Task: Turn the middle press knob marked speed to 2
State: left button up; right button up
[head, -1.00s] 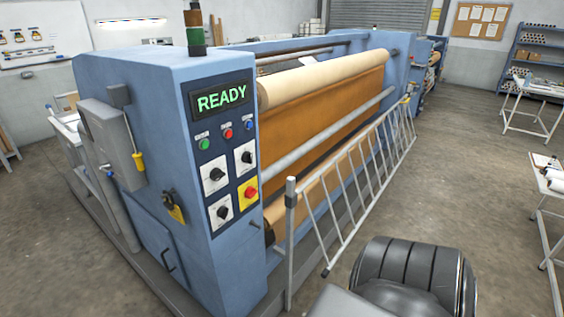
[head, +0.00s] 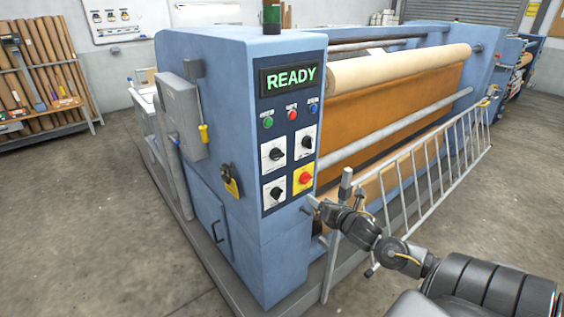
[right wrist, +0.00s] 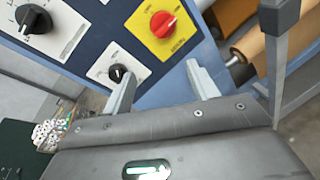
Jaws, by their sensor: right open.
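The control panel (head: 290,219) on the blue press carries three black knobs on white plates: upper left (head: 277,154), upper right (head: 307,142) and lower left (head: 276,193). Their labels are too small to read, so I cannot tell which is marked speed. The right wrist view is tilted; it shows a large black knob (right wrist: 33,18) at top left and a smaller one (right wrist: 117,72) near the fingers. My right gripper (head: 314,203) is by the panel's lower right edge; its fingers (right wrist: 160,88) are apart and empty. My left gripper is not in view.
The display (head: 290,78) reads READY. A grey guard rail (head: 425,180) stands right of the panel, close to my right arm. Floor in front is open.

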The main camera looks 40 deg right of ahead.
aim_at(280, 157)
jog(key=a+r+n+t+y, duration=0.1)
jog(key=a+r+n+y, duration=0.1)
jog(key=a+r+n, duration=0.35)
jog(key=a+r+n+t+y, duration=0.1)
jog(key=a+r+n+t, duration=0.15)
jog(key=r, duration=0.65)
jog(key=shift+g, duration=0.35)
jog(key=w+p, duration=0.3)
jog(key=w, duration=0.6)
jog(key=shift+d, duration=0.2)
jog(key=shift+w+f+p, duration=0.15)
jog(key=shift+w+p, duration=0.15)
jog(key=shift+w, duration=0.45)
jog(key=c, duration=1)
